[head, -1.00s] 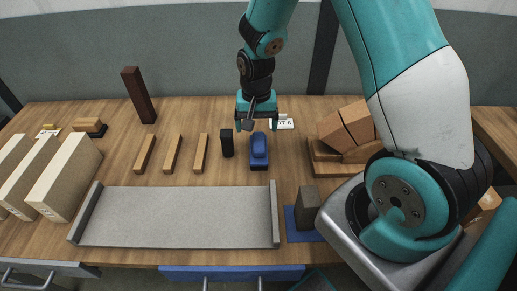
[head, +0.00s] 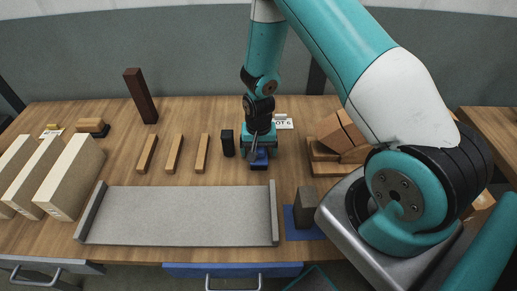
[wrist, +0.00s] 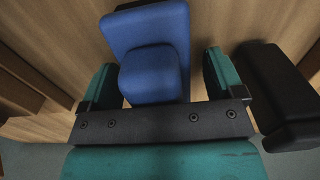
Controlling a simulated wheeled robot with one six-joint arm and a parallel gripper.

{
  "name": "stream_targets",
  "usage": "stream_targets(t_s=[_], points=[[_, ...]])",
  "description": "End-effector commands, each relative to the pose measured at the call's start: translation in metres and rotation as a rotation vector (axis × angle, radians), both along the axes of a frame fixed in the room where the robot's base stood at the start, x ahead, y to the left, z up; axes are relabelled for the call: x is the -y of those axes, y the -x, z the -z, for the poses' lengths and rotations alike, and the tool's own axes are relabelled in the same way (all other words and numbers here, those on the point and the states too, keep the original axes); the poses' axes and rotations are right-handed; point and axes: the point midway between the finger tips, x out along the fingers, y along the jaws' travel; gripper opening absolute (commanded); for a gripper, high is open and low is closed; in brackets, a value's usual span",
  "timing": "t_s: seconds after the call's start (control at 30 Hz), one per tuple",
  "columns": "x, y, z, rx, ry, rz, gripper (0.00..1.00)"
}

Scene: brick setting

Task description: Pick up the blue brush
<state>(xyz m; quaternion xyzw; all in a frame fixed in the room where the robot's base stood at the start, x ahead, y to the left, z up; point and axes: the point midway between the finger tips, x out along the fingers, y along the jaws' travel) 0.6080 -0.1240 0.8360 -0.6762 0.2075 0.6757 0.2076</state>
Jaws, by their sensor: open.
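The blue brush (head: 259,161) stands on the wooden table, right of the middle, partly hidden by my gripper in the head view. In the wrist view the blue brush (wrist: 152,60) shows a wide blue body with a raised rounded block on it. My gripper (wrist: 162,80) is open, with one teal finger on each side of the brush's raised block. Small gaps seem to show between the fingers and the block. In the head view my gripper (head: 259,150) is low over the brush.
A black block (head: 227,143) stands close to the left of the brush; it also shows near a finger in the wrist view (wrist: 275,95). Wooden blocks (head: 340,135) lie on a board at right. Several wooden strips (head: 173,154) and a grey tray (head: 178,215) are at left.

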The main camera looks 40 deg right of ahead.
Motion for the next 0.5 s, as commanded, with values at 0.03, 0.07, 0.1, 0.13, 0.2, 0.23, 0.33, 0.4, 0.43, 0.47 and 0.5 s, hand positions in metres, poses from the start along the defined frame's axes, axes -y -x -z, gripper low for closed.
stream_targets(t_s=[0.03,0.07,0.1,0.13,0.2,0.23,0.33,0.4,0.43,0.47,0.5], points=[[0.0000,0.0000,0.0000,0.000,0.000,0.000,0.87],[-0.0001,0.0001,0.0000,0.000,0.000,0.000,0.87],[-0.0001,0.0001,-0.0001,0.000,0.000,0.000,0.78],[-0.0001,0.0001,-0.0001,0.000,0.000,0.000,0.71],[-0.0001,0.0001,-0.0002,0.000,0.000,0.000,0.55],[-0.0001,0.0001,-0.0002,0.000,0.000,0.000,0.48],[-0.0001,0.0002,-0.0003,-0.001,-0.001,0.000,0.30],[-0.0001,0.0001,-0.0005,0.000,0.000,0.000,0.25],[-0.0001,0.0001,-0.0005,0.000,0.000,0.000,0.25],[-0.0001,0.0001,-0.0005,0.000,0.000,0.000,0.25],[-0.0001,0.0001,-0.0005,0.000,0.000,0.000,0.25]])
